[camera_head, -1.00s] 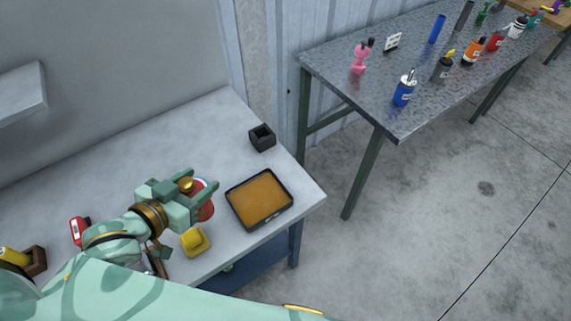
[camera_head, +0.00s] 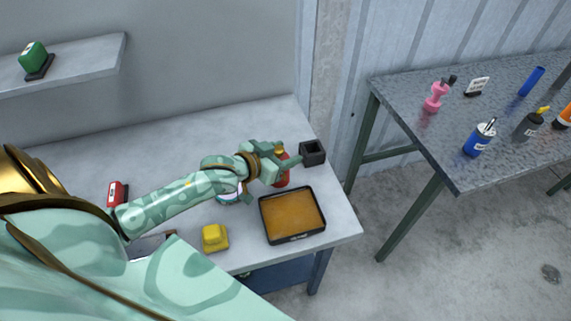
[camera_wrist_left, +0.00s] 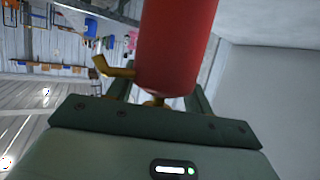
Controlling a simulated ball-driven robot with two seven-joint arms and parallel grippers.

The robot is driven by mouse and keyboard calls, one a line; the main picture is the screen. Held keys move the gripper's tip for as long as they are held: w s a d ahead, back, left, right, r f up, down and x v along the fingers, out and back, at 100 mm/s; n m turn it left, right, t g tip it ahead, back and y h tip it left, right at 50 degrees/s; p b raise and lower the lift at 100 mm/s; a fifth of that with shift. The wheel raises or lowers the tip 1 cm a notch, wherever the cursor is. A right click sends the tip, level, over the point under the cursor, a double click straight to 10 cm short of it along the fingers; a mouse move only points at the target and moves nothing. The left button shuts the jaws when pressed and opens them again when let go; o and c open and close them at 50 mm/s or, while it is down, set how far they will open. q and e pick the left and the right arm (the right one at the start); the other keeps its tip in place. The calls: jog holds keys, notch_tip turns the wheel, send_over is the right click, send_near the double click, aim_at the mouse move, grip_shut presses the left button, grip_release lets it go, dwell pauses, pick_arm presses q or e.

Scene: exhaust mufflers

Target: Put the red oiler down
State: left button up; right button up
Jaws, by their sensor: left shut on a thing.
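The red oiler (camera_head: 283,178) is held by my left gripper (camera_head: 284,162) over the back right part of the grey bench, just left of a small black open box. In the left wrist view the oiler's red body (camera_wrist_left: 178,45) fills the top middle, with a brass spout at its left and a brass part between the jaws. My left gripper (camera_wrist_left: 158,98) is shut on it. I cannot tell whether the oiler's base touches the bench. My right gripper is not in view.
The black box (camera_head: 313,153) stands near the bench's back right corner. A black-rimmed tray with an orange floor (camera_head: 293,214) lies in front. A yellow block (camera_head: 215,237) and a red item (camera_head: 117,193) are further left. A round item (camera_head: 229,193) is partly under my arm.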

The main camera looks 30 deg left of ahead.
pick_arm(q)
jog(key=shift+w+f, duration=0.3)
jog(key=shift+f, duration=0.05)
notch_tip(320, 180, down, 4)
jog(key=shift+w+r+b, duration=0.1)
jog(key=shift+r+b, duration=0.15)
jog(key=shift+b, duration=0.6)
jog(key=shift+r, duration=0.15)
jog(key=o, duration=1)
jog(key=shift+o, duration=0.2)
jog(key=p+v, duration=0.3)
jog(key=v, duration=0.9)
